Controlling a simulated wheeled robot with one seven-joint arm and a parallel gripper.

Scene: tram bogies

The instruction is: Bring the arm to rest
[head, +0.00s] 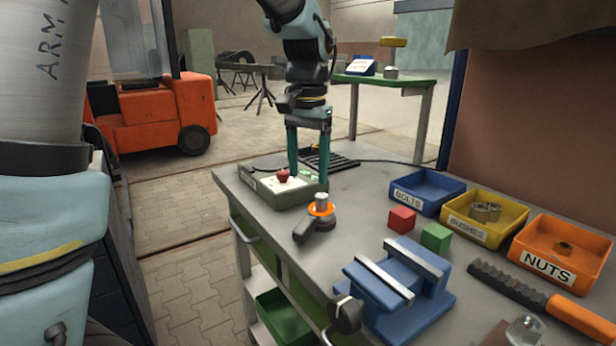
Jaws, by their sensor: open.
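My arm comes down from the top centre in the head view. My gripper (308,178) hangs with its two teal fingers pointing down. The fingers are spread apart and I see nothing held between them. They are over or just behind a grey control box (262,196) with a red knob (283,176) and green buttons at the workbench's far left corner. I cannot tell whether the fingertips touch the box. A dark tool with an orange ring (322,209) and a metal top lies in front of the fingers on the bench.
The grey workbench (365,215) also holds a blue vice (395,288), a red cube (402,220), a green cube (436,237), a blue bolts bin (428,190), a yellow bushes bin (485,215), an orange nuts bin (562,250) and an orange-handled file (540,298). An orange forklift (155,115) stands behind left.

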